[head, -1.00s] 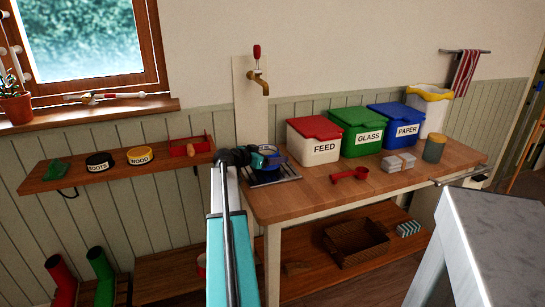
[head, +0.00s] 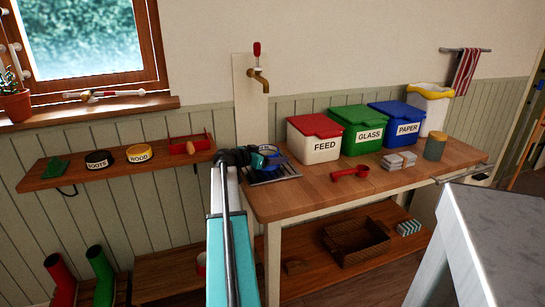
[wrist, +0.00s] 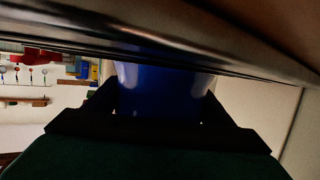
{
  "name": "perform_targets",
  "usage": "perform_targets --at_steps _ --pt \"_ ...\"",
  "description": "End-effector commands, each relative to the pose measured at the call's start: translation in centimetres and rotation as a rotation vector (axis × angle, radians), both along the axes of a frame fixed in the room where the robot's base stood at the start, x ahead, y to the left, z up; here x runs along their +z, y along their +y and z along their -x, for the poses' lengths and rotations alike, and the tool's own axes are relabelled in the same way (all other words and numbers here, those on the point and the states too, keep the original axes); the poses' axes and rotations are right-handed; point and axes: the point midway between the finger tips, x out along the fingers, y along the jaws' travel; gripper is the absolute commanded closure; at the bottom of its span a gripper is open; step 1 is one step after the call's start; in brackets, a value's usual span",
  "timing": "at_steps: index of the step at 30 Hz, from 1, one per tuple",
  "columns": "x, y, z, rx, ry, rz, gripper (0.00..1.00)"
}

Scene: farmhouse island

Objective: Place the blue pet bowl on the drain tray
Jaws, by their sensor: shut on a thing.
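The blue pet bowl (head: 272,152) is at the left end of the wooden bench, over the dark slatted drain tray (head: 285,173). My gripper (head: 262,157) is shut on the bowl and partly covers it in the head view. In the wrist view the bowl (wrist: 160,90) fills the space between the two dark fingers. The bowl looks tilted in the head view. I cannot tell whether its underside touches the tray or hangs slightly above it.
A brass tap (head: 259,78) is on the wall above the tray. The red-lidded FEED bin (head: 315,140) and a red scoop (head: 350,172) are to the right on the bench (head: 300,200). A wall shelf (head: 120,168) is to the left. A grey-topped table (head: 500,225) stands front right.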

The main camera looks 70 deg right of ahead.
Motion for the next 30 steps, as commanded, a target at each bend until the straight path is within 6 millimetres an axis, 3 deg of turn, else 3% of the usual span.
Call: perform_targets --at_steps 20,21,25,30 --pt "-1.1 0.0 0.1 0.000 0.001 -0.003 0.62" --pt "-1.1 0.0 0.1 -0.001 0.001 -0.003 0.22" --pt "-1.2 0.0 0.1 -0.002 0.002 -0.005 0.02" --pt "-1.4 0.1 0.2 -0.003 0.002 -0.008 0.02"
